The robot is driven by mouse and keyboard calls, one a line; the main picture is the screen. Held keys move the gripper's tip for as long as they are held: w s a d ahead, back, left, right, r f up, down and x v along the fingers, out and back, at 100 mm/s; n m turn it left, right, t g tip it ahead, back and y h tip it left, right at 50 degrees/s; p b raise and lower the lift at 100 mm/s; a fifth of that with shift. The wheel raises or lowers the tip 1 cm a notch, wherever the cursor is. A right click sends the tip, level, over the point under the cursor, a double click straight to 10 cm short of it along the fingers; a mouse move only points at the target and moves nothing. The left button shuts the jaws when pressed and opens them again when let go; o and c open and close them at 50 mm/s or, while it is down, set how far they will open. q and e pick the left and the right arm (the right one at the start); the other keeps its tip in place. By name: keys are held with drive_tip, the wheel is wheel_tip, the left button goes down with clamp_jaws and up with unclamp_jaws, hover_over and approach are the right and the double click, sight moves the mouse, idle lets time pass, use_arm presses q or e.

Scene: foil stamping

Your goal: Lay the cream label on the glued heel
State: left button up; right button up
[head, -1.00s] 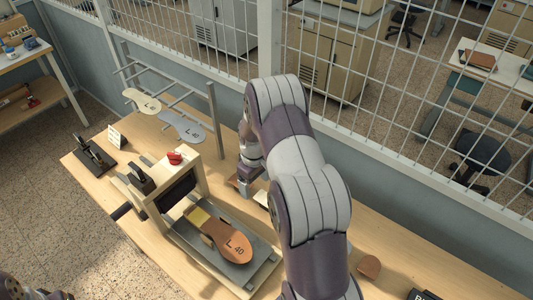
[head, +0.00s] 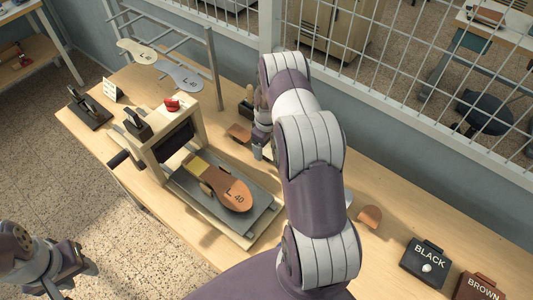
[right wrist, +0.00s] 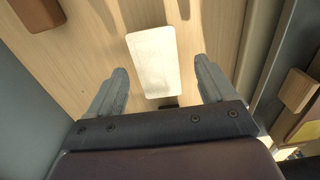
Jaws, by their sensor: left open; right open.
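The cream label (right wrist: 153,61) lies flat on the wooden table in the right wrist view. It sits between and ahead of the fingers of my right gripper (right wrist: 157,88), which is open and empty. In the head view my right gripper (head: 260,152) is low over the table behind the press, and the label is hidden there by my arm. My left gripper (head: 78,268) is open and empty at the lower left, off the table.
The press frame (head: 157,158) with a red knob (head: 172,104) stands left of my right gripper. A wire rack (head: 180,50) with sole templates is behind it. A brown piece (head: 238,133) lies near my right gripper. BLACK (head: 428,262) and BROWN (head: 478,287) boxes sit at right.

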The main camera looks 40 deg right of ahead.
drive_tip(key=shift+r, duration=0.15)
drive_tip(key=shift+d, duration=0.25)
drive_tip(key=c, duration=1.1)
drive_tip(key=shift+a, duration=0.1)
